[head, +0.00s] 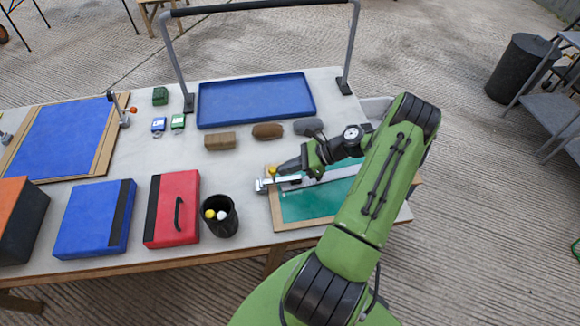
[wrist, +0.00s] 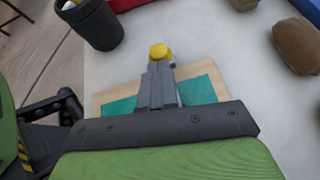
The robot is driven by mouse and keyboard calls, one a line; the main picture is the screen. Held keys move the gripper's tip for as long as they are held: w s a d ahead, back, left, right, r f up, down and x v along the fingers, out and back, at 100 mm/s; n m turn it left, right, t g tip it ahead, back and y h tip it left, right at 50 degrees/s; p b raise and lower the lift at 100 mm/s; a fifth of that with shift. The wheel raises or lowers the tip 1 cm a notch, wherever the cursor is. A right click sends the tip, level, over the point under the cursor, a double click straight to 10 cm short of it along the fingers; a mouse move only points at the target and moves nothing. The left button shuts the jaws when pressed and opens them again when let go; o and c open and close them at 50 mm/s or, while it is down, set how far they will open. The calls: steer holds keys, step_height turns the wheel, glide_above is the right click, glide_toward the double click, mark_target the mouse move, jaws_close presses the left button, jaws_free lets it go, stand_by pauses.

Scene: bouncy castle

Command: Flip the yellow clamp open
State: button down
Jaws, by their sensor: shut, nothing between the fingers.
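The yellow clamp shows its yellow tip (head: 271,169) at the left edge of the green-topped board, beside a metal clamp body (head: 264,184). In the wrist view its round yellow end (wrist: 158,51) is just beyond my fingertips. My gripper (head: 281,169) is shut and empty, its fingers pointing left at the yellow tip. In the wrist view the closed fingers (wrist: 158,70) partly cover the clamp, so I cannot tell whether they touch it. The green sheet (head: 305,204) lies on the wooden board, with a pale bar across it under my gripper.
A black cup (head: 220,226) with yellow and white items stands left of the board. Red (head: 172,222) and blue (head: 88,228) cases lie farther left. Brown blocks (head: 219,141) and a blue tray (head: 255,100) lie behind. A grey frame (head: 178,66) arches over the tray.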

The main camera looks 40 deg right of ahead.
mark_target(280, 182)
steer(key=shift+a+r+p, duration=0.1)
steer(key=shift+r+p, duration=0.2)
steer(key=a+r+g+h+p, duration=0.1)
steer(key=p, duration=0.1)
steer(key=w+r+g+h+p, duration=0.1)
steer(key=p, duration=0.1)
steer(key=shift+w+a+r+h+p, duration=0.1)
steer(key=shift+a+h+p, duration=0.2)
steer(key=shift+a, duration=0.1)
steer(key=w+a+f+n+g+h+b, duration=0.1)
steer(key=w+a+f+g+h+b, duration=0.1)
steer(key=w+a+g+h, duration=0.5)
steer(key=shift+w+a+g+h+b, duration=0.3)
steer(key=shift+a+g+h+b, duration=0.35)
steer(key=shift+a+h, duration=1.6)
steer(key=shift+w+d+f+h, duration=0.1)
steer(key=shift+d+h, duration=0.05)
steer(key=shift+h, duration=0.1)
